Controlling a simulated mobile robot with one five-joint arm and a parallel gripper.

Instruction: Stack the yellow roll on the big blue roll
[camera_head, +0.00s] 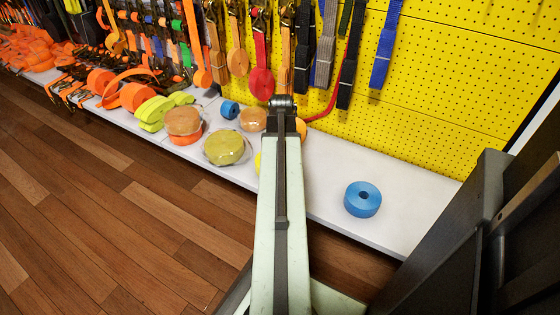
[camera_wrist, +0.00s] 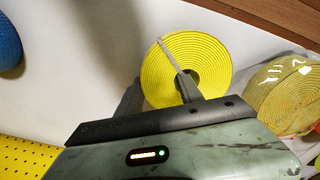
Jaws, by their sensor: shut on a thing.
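The yellow roll (camera_wrist: 190,50) shows in the wrist view, its flat coiled face towards the camera. My gripper (camera_wrist: 159,82) is shut on its wall, one finger at the centre hole and the other outside the rim. I cannot tell whether the roll is raised off the shelf. In the head view only a sliver of yellow (camera_head: 258,163) shows beside my arm, which hides the gripper. The big blue roll (camera_head: 362,203) lies flat on the shelf right of my arm, apart from the yellow roll. Part of it shows at the wrist view's left edge (camera_wrist: 8,45).
A wrapped olive-yellow roll (camera_head: 225,147), a small blue roll (camera_head: 229,109) and a tan roll (camera_head: 253,119) lie left of my arm. Straps hang from the yellow pegboard (camera_head: 450,70) behind. The white shelf (camera_head: 410,215) is clear around the big blue roll.

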